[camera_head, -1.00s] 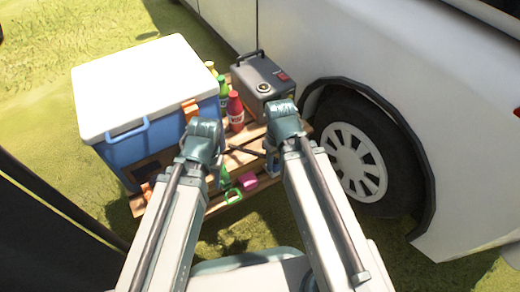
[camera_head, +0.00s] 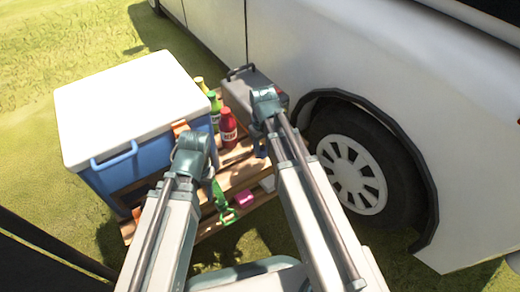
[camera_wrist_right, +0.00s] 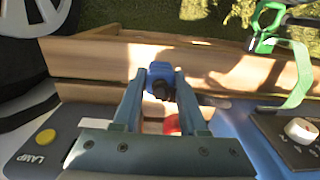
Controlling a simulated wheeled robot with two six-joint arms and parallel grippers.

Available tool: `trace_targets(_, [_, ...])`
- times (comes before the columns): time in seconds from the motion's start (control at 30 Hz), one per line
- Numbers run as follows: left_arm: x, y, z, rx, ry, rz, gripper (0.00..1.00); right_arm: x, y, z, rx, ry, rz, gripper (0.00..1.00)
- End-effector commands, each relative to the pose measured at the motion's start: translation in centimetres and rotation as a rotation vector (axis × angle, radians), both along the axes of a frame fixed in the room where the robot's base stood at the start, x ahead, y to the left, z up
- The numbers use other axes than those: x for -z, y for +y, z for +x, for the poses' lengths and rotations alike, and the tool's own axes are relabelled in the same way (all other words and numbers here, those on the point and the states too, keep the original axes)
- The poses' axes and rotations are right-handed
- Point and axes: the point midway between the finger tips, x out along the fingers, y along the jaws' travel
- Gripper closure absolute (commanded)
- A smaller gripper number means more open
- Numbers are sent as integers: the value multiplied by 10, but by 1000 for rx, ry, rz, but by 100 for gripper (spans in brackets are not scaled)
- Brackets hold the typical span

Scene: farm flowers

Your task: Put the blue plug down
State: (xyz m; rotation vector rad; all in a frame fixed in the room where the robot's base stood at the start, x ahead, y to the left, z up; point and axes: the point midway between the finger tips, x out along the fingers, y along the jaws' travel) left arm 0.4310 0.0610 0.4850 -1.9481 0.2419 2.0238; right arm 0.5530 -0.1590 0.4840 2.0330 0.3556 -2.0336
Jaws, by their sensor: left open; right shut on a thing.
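The blue plug (camera_wrist_right: 160,76) is between the fingertips of my right gripper (camera_wrist_right: 161,84) in the right wrist view, with its dark end facing the camera. The gripper is shut on it above the wooden pallet (camera_wrist_right: 90,58); the height of the gap is unclear. In the head view my right gripper (camera_head: 261,148) is small and partly hidden by its own arm, near the grey box (camera_head: 248,92). My left gripper (camera_head: 210,178) is open over the pallet, right of the cooler, its fingers mostly hidden by the wrist.
A blue cooler (camera_head: 120,165) with a white lid stands left. Red (camera_head: 228,128) and green bottles stand behind the grippers. A green strap (camera_head: 222,205) and a pink item (camera_head: 244,198) lie at the pallet's front. The vehicle wheel (camera_head: 350,172) is close on the right.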

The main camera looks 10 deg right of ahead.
Motion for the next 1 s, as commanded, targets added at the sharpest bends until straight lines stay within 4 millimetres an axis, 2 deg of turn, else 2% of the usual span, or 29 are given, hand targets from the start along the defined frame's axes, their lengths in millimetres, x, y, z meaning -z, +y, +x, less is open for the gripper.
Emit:
trace_targets(0.13, [1, 0, 0, 0, 0, 0, 50, 1, -1, 8, 0, 0, 0, 100])
trace_targets(0.27, [3, 0, 0, 1, 0, 0, 50, 3, -2, 26, 0, 0, 0, 100])
trace_targets(0.3, [15, 0, 0, 0, 0, 0, 50, 15, -3, 23, 0, 0, 0, 100])
trace_targets(0.4, [31, 0, 0, -3, 0, -1, 50, 31, -4, 21, -1, 0, 0, 100])
trace_targets(0.5, [40, 0, 0, -6, 0, -1, 50, 40, -6, 21, -1, 0, 0, 100])
trace_targets(0.8, [37, 0, 0, -7, -1, 0, 50, 37, -6, 21, -2, 0, 0, 100])
trace_targets(1.0, [44, 0, 0, -9, -1, 0, 50, 44, -6, 21, -2, 0, 0, 100])
